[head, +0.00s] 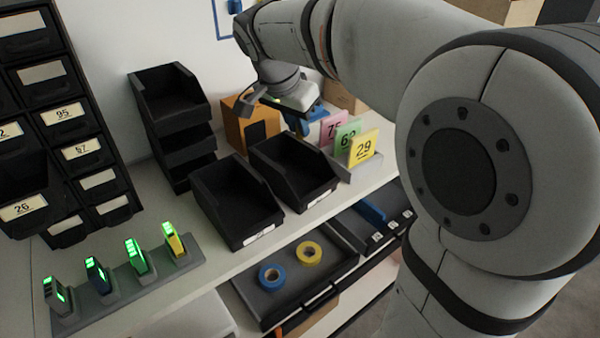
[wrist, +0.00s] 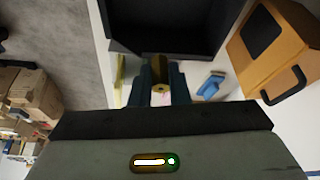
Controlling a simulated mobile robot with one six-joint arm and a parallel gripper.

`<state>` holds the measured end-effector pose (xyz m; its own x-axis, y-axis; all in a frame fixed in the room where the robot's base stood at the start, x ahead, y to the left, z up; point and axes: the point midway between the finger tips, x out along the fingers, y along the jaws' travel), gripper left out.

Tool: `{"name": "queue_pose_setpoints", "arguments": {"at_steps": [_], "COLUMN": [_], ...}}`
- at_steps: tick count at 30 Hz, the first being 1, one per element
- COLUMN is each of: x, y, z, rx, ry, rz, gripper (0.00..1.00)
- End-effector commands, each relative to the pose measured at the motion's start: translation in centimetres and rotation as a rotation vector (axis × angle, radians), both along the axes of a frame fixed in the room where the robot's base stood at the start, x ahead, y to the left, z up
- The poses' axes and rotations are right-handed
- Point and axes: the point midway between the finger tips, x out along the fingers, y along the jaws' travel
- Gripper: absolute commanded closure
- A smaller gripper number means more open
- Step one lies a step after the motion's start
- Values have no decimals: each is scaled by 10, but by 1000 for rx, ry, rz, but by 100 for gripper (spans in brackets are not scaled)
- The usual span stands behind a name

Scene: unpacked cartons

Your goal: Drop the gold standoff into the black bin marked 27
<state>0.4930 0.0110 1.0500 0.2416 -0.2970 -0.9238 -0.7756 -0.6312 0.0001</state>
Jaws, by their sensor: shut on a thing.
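The gold standoff (wrist: 160,68) shows in the wrist view between my fingertips, and my gripper (wrist: 161,86) is shut on it. In the head view my gripper (head: 298,122) hangs above the back of the shelf, behind the right open black bin (head: 318,180); the standoff cannot be made out there. In the wrist view a black bin (wrist: 118,48) lies just beyond the fingertips. A second open black bin (head: 235,215) stands to the left. The front labels of both bins are too small to read, so I cannot tell which is 27.
Number cards, including a yellow 29 (head: 364,148), stand right of the bins. An orange box (head: 240,128) is behind them. Stacked black bins (head: 170,95) and a labelled bin rack (head: 85,150) stand left. Glowing devices (head: 135,256) line the front left.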

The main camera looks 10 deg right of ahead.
Motion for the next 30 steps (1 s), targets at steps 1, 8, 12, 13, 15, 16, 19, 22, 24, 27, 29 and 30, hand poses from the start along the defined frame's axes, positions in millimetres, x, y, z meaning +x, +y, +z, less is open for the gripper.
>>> {"name": "queue_pose_setpoints", "arguments": {"at_steps": [1,8,12,13,15,16,19,22,24,27,29,30], "x": [0,0,0,0,0,0,-1,-3,-6,-10,-13,-14], "y": [0,0,-1,-1,-1,-1,0,4,8,13,16,18], "z": [0,0,0,0,0,0,4,15,27,43,52,58], "rx": [0,0,0,0,0,0,0,1,1,1,1,1], "ry": [0,0,0,0,0,0,-1,-2,-3,-3,-1,-3], "rz": [0,-1,-1,-1,-2,-2,-2,0,0,0,1,0], "gripper": [100,66,59,59,59,59,59,59,59,59,59,59]}}
